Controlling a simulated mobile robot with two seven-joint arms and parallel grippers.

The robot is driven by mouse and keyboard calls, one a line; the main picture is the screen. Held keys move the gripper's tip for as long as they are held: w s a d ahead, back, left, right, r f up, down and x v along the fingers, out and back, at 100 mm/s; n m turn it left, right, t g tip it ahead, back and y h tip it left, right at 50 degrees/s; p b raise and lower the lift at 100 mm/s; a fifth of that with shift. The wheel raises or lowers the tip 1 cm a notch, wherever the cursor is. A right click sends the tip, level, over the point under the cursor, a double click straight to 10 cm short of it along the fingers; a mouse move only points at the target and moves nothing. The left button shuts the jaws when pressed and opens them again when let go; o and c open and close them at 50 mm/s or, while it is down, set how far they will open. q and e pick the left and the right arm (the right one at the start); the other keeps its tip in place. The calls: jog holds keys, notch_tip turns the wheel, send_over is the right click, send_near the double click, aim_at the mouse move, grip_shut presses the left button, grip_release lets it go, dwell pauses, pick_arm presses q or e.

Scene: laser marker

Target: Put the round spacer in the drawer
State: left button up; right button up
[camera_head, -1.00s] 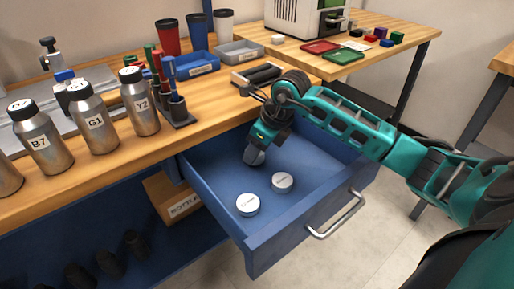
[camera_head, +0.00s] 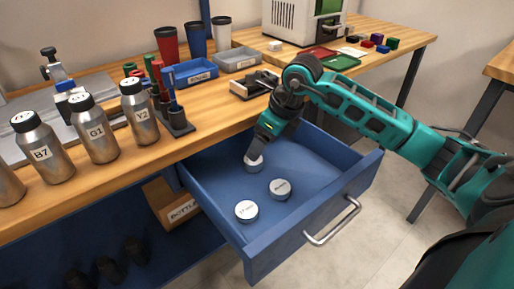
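The blue drawer (camera_head: 312,147) is pulled open below the workbench. A round grey spacer-like disc (camera_head: 253,164) is at the drawer's far left part, directly under my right gripper (camera_head: 254,153). The gripper's tip overlaps the disc's upper edge, and I cannot tell whether its fingers are still closed on it. Two more round pieces with pale labelled tops are in the drawer: one near the middle (camera_head: 280,189) and one nearer the front left (camera_head: 246,211). Their labels are too small to read surely. My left gripper is not in view.
Metal bottles (camera_head: 97,130) stand along the bench at left. A black tool holder (camera_head: 177,122), a blue tray (camera_head: 193,73) and a black fixture (camera_head: 253,84) are behind the drawer. The drawer's silver handle (camera_head: 333,222) faces front. The drawer's right floor is clear.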

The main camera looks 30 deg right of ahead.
jog(key=p+v, duration=0.1)
jog(key=v, duration=0.5)
jog(key=shift+r, duration=0.1)
dwell(0.3)
